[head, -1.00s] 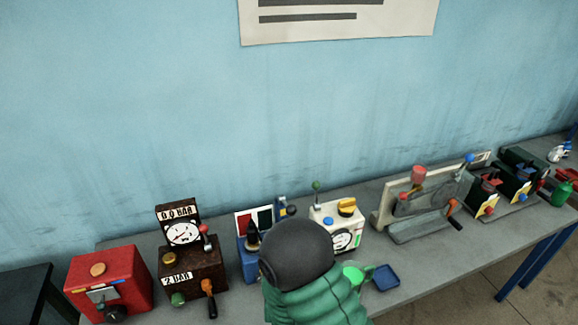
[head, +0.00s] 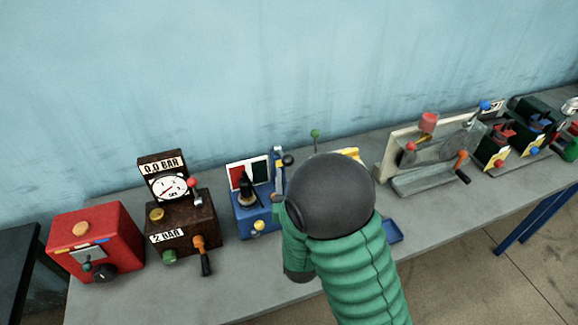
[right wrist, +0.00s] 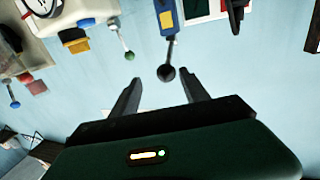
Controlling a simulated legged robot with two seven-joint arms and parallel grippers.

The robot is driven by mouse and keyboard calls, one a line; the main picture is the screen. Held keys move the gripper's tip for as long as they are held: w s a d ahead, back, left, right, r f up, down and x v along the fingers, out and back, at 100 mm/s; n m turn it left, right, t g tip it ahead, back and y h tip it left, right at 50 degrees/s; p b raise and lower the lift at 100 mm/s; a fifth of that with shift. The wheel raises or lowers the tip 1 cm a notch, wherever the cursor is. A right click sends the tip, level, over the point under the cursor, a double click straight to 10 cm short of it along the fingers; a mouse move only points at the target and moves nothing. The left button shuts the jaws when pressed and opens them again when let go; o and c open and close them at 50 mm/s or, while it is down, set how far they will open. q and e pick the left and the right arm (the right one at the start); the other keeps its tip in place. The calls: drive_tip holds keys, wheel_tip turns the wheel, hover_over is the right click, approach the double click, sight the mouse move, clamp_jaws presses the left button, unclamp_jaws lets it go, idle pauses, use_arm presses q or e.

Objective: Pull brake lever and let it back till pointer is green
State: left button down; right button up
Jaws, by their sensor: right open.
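The brake lever's dark ball knob (head: 288,160) sticks up at the device's right side. In the right wrist view the knob (right wrist: 166,73) lies between the open fingertips of my right gripper (right wrist: 160,84), with gaps on both sides. In the head view my grey wrist ball hides most of this gripper. My left gripper is not in view.
To the left are a brown gauge box (head: 183,222) and a red box (head: 95,242). A white box with a yellow knob (right wrist: 74,40) and a green-tipped lever (head: 314,134) is close on the right. A blue tray (head: 394,232) and a crank device (head: 430,180) lie further right.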

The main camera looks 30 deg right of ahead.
sight(285, 162)
drive_tip(key=shift+w+d+r+b, duration=0.15)
drive_tip(key=shift+w+r+b, duration=0.1)
drive_tip(key=shift+w+b, duration=0.25)
drive_tip(key=shift+w+d+r+b, duration=0.15)
drive_tip(key=shift+w+r+b, duration=0.05)
drive_tip(key=shift+w+b, duration=0.3)
drive_tip(key=w, duration=0.3)
drive_tip(key=shift+w+d+r+p, duration=0.1)
drive_tip(key=shift+d+r+p, duration=0.05)
drive_tip(key=shift+p, duration=0.2)
drive_tip(key=x, duration=0.4)
drive_tip(key=shift+d+f, duration=0.2)
drive_tip(key=shift+f, duration=0.05)
drive_tip(key=shift+s+d+f, duration=0.15)
drive_tip(key=shift+s+d, duration=0.1)
drive_tip(key=shift+d, duration=0.35)
drive_tip(key=shift+a, duration=0.65)
drive_tip(key=c, duration=0.7)
drive_tip(key=shift+w, duration=0.1)
drive_tip(key=shift+c, duration=1.2)
clamp_jaws()
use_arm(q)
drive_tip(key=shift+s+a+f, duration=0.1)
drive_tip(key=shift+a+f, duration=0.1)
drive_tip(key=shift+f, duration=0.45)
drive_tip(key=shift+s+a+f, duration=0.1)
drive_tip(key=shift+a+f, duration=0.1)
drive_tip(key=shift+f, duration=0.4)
use_arm(e)
drive_tip(key=shift+d, duration=0.2)
